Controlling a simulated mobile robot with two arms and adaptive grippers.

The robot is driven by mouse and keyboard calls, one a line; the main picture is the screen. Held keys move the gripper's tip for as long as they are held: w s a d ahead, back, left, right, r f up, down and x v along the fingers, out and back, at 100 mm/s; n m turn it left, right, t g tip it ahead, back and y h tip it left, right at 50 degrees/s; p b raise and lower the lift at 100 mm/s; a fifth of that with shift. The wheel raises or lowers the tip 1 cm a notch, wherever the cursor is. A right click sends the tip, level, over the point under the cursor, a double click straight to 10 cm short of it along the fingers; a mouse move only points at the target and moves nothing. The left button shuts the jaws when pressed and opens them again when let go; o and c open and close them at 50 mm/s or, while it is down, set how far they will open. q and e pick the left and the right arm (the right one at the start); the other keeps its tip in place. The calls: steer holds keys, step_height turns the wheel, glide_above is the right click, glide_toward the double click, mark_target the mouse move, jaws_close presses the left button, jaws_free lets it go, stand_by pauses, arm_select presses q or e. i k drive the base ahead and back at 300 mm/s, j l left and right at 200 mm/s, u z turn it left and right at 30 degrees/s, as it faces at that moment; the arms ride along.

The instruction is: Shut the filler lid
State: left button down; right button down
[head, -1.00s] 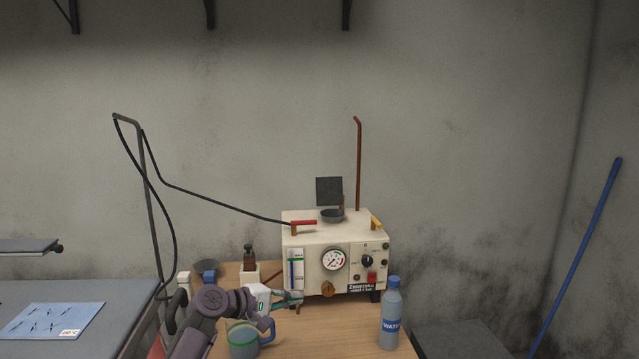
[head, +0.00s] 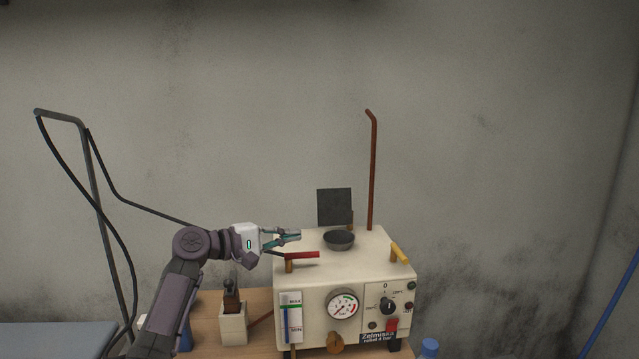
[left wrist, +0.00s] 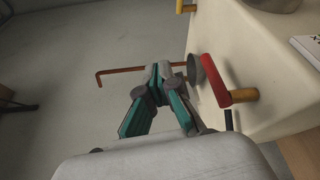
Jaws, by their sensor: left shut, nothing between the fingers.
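The filler lid (head: 335,207), a dark square plate, stands upright and open behind the dark round filler bowl (head: 339,240) on top of the cream machine (head: 350,268). My left gripper (head: 299,236) is shut and empty. In the head view it shows left of the bowl, above the red handle (head: 302,255), and lower than the lid, apart from it. In the left wrist view my left gripper's fingertips (left wrist: 165,70) are together near the red handle (left wrist: 215,80). I cannot make out the lid there. My right gripper is not in view.
A red-brown pipe (head: 373,170) rises behind the machine. A yellow handle (head: 400,253) is on its right side. A black hose (head: 150,202) runs in from the left. A holder with a brown bottle (head: 233,320) stands left of the machine.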

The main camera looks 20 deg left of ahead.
mark_target(334, 206)
steer(key=i+j, duration=0.2)
steer(key=i, duration=0.25)
steer(key=i+j, duration=0.25)
steer(key=i, duration=0.15)
